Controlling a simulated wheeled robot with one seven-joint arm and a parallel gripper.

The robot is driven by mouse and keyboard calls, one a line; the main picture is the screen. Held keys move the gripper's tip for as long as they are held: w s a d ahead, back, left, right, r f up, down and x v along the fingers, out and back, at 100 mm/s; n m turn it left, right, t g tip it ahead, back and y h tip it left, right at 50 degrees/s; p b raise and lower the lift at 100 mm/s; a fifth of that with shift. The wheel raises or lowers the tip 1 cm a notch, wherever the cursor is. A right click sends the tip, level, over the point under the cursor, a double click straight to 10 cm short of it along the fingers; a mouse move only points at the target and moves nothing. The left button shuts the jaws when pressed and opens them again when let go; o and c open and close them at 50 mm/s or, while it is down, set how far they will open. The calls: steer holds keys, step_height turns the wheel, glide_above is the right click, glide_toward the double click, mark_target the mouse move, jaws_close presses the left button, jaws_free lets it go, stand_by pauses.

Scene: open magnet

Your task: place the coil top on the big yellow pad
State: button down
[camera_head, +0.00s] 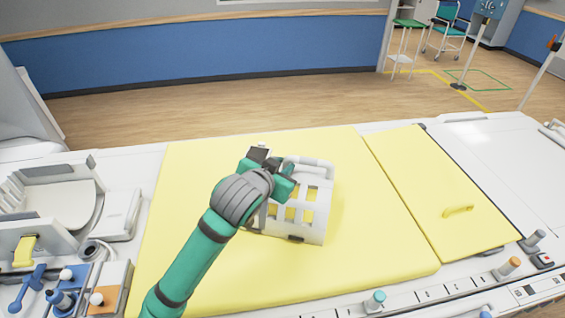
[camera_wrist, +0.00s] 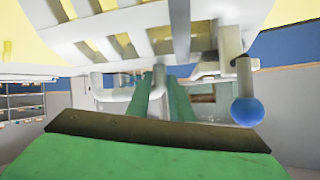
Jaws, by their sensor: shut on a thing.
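The coil top (camera_head: 313,206) is a white, cage-like curved shell with square openings, over the big yellow pad (camera_head: 200,175). In the head view I cannot tell whether it touches the pad or hangs just above it. My gripper (camera_head: 280,176) is at its left end, shut on it; my arm hides part of that end. In the wrist view the coil top (camera_wrist: 150,25) fills the upper part, and the green fingers of my gripper (camera_wrist: 165,85) reach up to a white bar on it. The fingertips are partly hidden there.
A smaller yellow pad (camera_head: 440,185) with a handle lies right of the big pad. A white cradle-shaped part (camera_head: 55,205) and a tray with blue and orange pieces (camera_head: 75,290) are at the left. Knobs (camera_head: 376,298) line the front edge. The pad around the coil top is clear.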

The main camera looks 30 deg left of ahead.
steer(key=c, duration=1.6)
jaws_free()
steer(key=shift+o, duration=0.2)
steer(key=v, duration=1.2)
